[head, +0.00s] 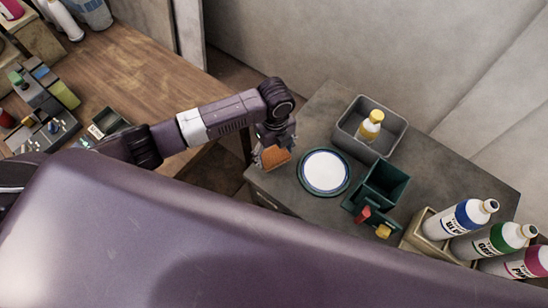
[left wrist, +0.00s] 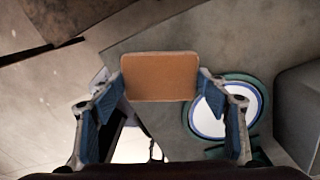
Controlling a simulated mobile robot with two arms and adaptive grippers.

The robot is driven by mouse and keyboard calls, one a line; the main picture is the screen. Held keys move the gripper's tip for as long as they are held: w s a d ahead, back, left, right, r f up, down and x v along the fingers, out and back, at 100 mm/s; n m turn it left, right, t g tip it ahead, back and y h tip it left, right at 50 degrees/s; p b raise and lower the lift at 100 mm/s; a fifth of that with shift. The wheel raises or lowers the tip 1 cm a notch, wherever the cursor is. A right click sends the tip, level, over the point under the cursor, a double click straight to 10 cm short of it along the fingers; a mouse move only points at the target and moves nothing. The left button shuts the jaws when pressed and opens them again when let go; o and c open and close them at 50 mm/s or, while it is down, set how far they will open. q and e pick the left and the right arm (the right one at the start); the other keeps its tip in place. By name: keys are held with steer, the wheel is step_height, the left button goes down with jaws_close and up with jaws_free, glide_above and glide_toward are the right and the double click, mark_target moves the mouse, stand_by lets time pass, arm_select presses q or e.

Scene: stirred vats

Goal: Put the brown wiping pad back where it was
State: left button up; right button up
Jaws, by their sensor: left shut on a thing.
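The brown wiping pad (head: 276,157) is held by my left gripper (head: 274,146) near the left corner of the grey table (head: 310,112). In the left wrist view the pad (left wrist: 159,77) lies across the tips of the left gripper's two blue-lined fingers (left wrist: 160,98), which are shut on it. The table surface shows behind the pad there. I cannot tell exactly how high the pad is above the table. My right gripper is in neither view.
A white plate with a blue-green rim (head: 325,172) is just right of the pad. Beyond it stand a grey bin (head: 345,134) with a yellow-capped bottle (head: 370,125), a dark green box (head: 384,186) and a crate (head: 415,237) of bottles. A wooden table (head: 135,68) is at left.

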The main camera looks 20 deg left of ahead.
mark_target(274, 155)
arm_select(q)
step_height(274, 155, down, 3)
steer(key=shift+s+f, duration=0.1)
steer(key=shift+f, duration=0.4)
steer(key=shift+f, duration=0.1)
steer(key=o, duration=1.5)
steer(key=shift+c, duration=0.2)
steer(key=shift+r, duration=0.25)
steer(key=r, duration=1.1)
steer(key=shift+w+r+b, duration=0.2)
steer(key=shift+r+b, duration=0.2)
